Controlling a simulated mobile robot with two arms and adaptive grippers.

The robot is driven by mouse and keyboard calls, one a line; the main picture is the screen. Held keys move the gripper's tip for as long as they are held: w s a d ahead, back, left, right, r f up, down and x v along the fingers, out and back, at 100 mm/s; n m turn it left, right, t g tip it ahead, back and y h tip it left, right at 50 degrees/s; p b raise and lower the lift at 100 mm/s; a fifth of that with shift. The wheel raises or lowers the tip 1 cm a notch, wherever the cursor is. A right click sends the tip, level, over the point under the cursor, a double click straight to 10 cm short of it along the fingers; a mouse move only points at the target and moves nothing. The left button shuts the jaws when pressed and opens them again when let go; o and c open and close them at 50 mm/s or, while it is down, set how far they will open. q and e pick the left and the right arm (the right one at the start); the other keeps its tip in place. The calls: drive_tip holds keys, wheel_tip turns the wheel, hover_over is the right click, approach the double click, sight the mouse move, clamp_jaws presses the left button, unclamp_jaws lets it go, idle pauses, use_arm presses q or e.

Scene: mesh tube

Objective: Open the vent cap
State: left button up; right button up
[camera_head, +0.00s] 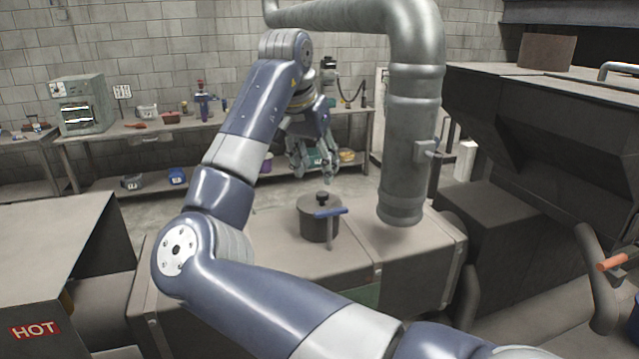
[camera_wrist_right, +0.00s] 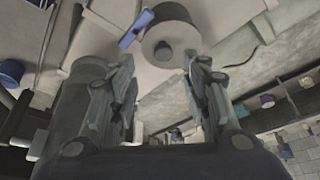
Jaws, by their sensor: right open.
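The vent cap (camera_head: 316,222) is a dark round lid-like cylinder with a small black knob on top. A blue handle (camera_head: 331,212) sticks out at its side. It stands upright on the brown metal housing (camera_head: 265,262). My right gripper (camera_head: 315,170) is open and empty, pointing down, above and behind the cap in the head view, apart from it. In the right wrist view, the cap (camera_wrist_right: 172,42) and blue handle (camera_wrist_right: 136,27) lie beyond the open fingers (camera_wrist_right: 158,75). My left gripper is not in view.
A thick grey duct pipe (camera_head: 412,130) hangs down just right of the cap, with its lower end near the housing. A workbench (camera_head: 150,128) with tools stands along the back wall. A box marked HOT (camera_head: 35,330) is at the left, and dark machinery (camera_head: 540,140) fills the right.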

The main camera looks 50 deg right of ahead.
sight(322, 193)
drive_tip(key=x, duration=0.2)
drive_tip(key=p+x, duration=0.1)
drive_tip(key=x, duration=0.2)
drive_tip(key=shift+w+d+f+p, duration=0.2)
drive_tip(key=shift+w+p, duration=0.1)
drive_tip(key=x, duration=0.2)
drive_tip(key=shift+w+d+f+p, duration=0.1)
drive_tip(key=shift+f+p, duration=0.15)
drive_tip(key=shift+p, duration=0.05)
drive_tip(key=shift+f, duration=0.1)
drive_tip(key=shift+c, duration=0.9)
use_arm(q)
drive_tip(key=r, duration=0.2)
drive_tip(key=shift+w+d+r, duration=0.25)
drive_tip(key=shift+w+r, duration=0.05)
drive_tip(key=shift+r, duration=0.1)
use_arm(e)
clamp_jaws()
